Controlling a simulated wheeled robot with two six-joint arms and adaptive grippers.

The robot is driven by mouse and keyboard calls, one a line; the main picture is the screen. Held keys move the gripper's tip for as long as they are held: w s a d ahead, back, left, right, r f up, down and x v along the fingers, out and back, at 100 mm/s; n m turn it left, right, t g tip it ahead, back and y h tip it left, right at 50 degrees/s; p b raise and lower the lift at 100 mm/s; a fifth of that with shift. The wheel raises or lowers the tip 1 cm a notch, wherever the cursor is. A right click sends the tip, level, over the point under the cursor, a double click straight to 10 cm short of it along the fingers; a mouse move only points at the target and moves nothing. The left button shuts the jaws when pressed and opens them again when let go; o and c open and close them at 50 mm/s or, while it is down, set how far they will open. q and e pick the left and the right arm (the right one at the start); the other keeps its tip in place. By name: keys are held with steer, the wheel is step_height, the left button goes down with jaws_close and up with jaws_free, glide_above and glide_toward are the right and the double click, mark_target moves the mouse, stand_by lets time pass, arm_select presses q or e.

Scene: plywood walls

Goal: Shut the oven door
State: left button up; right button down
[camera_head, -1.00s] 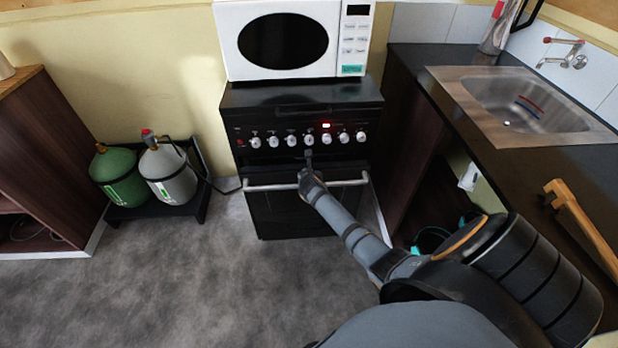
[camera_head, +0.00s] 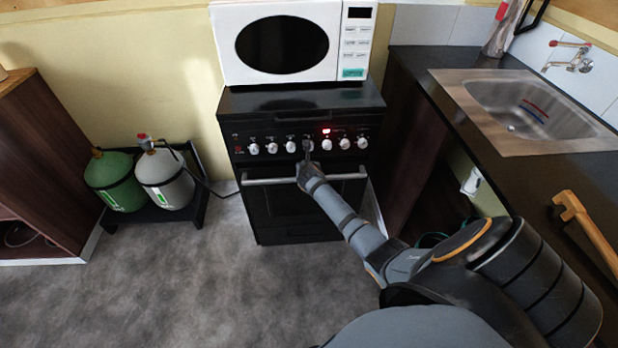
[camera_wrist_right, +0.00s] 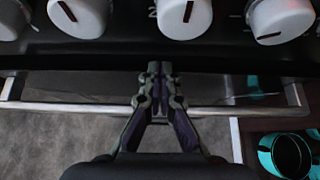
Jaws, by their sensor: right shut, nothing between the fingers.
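The black oven (camera_head: 290,225) stands under the microwave, with a row of white knobs above its door. The door with its silver handle bar (camera_head: 262,181) looks almost upright, close against the oven front; I cannot tell whether it is fully shut. The handle also shows in the right wrist view (camera_wrist_right: 80,108), crossing behind my fingers. My right gripper (camera_head: 307,148) is shut and empty, in front of the oven just below the knobs. In the right wrist view its fingertips (camera_wrist_right: 160,70) meet at the panel's lower edge. My left gripper is out of view.
A white microwave (camera_head: 290,45) sits on the oven. Green (camera_head: 113,180) and grey (camera_head: 165,178) gas bottles stand to the left. A counter with a sink (camera_head: 530,105) runs along the right. The grey floor (camera_head: 190,280) in front is clear.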

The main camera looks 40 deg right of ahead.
steer(key=s+f+v, duration=0.1)
steer(key=v, duration=0.9)
steer(key=shift+s+a, duration=0.25)
steer(key=shift+a, duration=0.1)
steer(key=shift+f, duration=0.15)
steer(key=s+a+f+m+g+y+p, duration=0.2)
steer(key=s+f+m, duration=0.55)
steer(key=f, duration=0.45)
steer(key=s+a+f+m+g+y+p, duration=0.1)
steer(key=s+a+f+m+g+p, duration=0.1)
steer(key=s+f+m, duration=0.65)
steer(key=s+a+f+m+g+p, duration=0.1)
steer(key=s+f+m, duration=0.3)
steer(key=s, duration=0.6)
steer(key=s+a+f+m+g+y+p, duration=0.1)
steer(key=s+f+m, duration=0.4)
steer(key=s, duration=0.5)
steer(key=s+a+f+m+g+y+p, duration=0.1)
steer(key=s+a+f+m, duration=0.3)
steer(key=s, duration=0.5)
steer(key=shift+s+f+m+g, duration=0.3)
steer(key=shift+s+f+g, duration=0.1)
steer(key=shift+f+g, duration=0.35)
steer(key=shift+s, duration=0.1)
